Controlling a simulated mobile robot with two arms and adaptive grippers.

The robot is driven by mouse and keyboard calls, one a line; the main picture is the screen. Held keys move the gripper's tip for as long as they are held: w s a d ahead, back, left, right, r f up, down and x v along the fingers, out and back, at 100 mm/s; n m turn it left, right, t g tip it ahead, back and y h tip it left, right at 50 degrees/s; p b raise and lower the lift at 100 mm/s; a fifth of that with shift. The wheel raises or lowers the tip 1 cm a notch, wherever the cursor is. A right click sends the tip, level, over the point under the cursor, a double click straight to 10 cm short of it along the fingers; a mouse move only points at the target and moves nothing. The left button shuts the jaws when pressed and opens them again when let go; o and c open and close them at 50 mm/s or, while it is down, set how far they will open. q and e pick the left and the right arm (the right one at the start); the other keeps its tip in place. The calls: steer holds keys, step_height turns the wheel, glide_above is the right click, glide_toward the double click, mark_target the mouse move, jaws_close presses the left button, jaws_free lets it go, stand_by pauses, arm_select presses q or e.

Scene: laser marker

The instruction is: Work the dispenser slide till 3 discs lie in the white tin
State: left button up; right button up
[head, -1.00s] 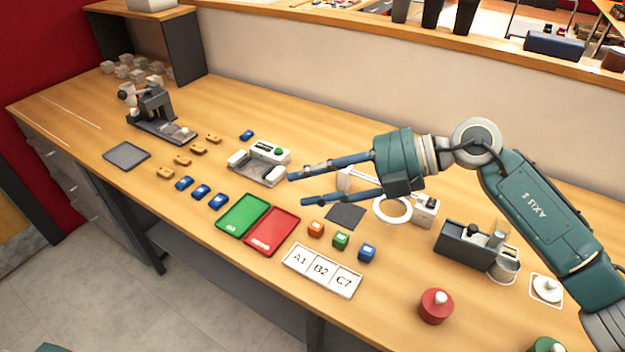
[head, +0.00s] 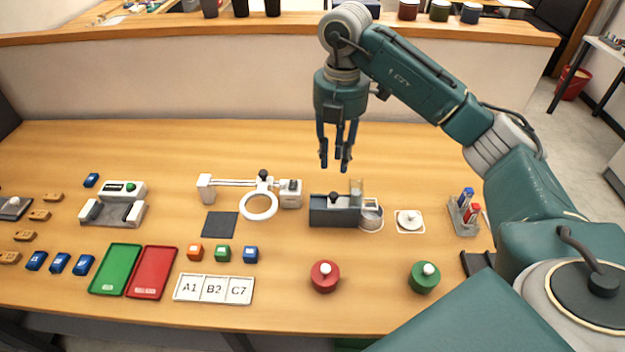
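The dispenser (head: 322,216) is a dark grey box on the bench in the head view, with a black knob (head: 333,198) on top. A clear upright tube (head: 356,190) stands at its right end. A pale, open round tin (head: 371,222) sits against that right end; I cannot tell whether any discs lie in it. My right gripper (head: 335,165) hangs fingers down above and behind the knob, with its fingers apart and nothing between them. It appears clear of the dispenser. My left gripper is out of view.
A white round knobbed piece (head: 409,220) lies on a white square right of the tin. A ring magnifier (head: 259,206) stands left of the dispenser. Red (head: 324,277) and green (head: 424,278) knobbed pieces stand in front. The bench behind is clear.

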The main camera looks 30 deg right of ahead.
mark_target(333, 194)
steer(key=f+p, duration=0.1)
steer(key=f, duration=0.8)
steer(key=shift+s+p, duration=0.2)
steer(key=shift+p, duration=0.15)
steer(key=shift+f, duration=0.85)
jaws_close()
steer(key=shift+w, duration=0.1)
